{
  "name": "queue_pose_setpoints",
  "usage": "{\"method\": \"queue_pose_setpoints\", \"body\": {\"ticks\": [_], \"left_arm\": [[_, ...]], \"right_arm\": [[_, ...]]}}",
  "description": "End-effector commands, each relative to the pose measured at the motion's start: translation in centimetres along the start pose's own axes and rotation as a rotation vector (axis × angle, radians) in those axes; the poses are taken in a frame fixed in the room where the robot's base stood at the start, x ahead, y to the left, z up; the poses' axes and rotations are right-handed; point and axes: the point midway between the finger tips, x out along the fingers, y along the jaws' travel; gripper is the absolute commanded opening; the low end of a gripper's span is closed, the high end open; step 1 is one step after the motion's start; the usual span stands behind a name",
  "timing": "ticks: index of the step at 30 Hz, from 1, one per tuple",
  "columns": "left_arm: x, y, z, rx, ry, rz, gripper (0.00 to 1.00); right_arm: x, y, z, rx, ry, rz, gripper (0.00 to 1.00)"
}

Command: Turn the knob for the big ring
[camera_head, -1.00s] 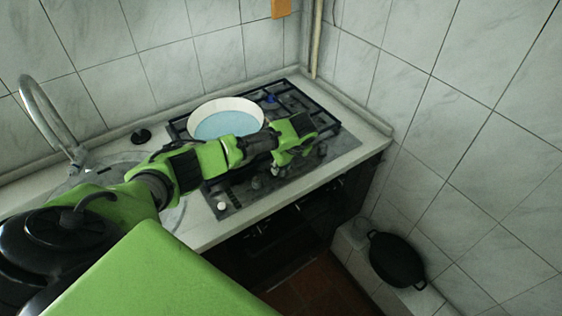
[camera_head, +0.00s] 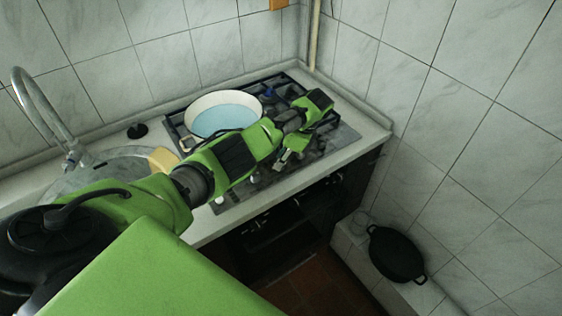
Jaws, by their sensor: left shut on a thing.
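The gas hob (camera_head: 340,140) is set in the counter, with a row of small knobs along its front edge. My left arm reaches across the hob from the left, and its gripper (camera_head: 282,164) points down at this knob row. The gripper is shut on a small knob, which the fingers mostly hide. Another knob (camera_head: 256,178) shows just left of the fingers. A white pan with light blue inside (camera_head: 225,118) sits on the rear left of the hob. My arm covers much of the hob, so I cannot tell which ring is the big one. My right gripper is out of view.
A small black object (camera_head: 137,130) stands behind. A black pan (camera_head: 396,255) rests on a low ledge at the right. Tiled walls close the corner.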

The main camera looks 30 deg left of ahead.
Motion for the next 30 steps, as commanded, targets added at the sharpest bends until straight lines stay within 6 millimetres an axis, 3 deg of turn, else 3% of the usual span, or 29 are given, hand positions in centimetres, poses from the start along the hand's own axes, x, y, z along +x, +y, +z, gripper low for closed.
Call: {"method": "queue_pose_setpoints", "body": {"ticks": [20, 21, 22, 30], "left_arm": [[0.01, -0.06, 0.11, -0.057, -0.002, 0.023, 0.02], [0.01, -0.06, 0.12, -0.056, -0.002, 0.023, 0.31], [0.01, -0.06, 0.11, -0.056, -0.002, 0.023, 0.39], [0.00, -0.06, 0.05, -0.055, -0.001, 0.023, 0.40]], "right_arm": [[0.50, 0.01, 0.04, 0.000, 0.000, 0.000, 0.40], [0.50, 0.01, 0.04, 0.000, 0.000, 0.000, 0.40], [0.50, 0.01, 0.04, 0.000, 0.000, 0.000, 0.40], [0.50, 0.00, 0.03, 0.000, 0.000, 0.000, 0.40]]}}
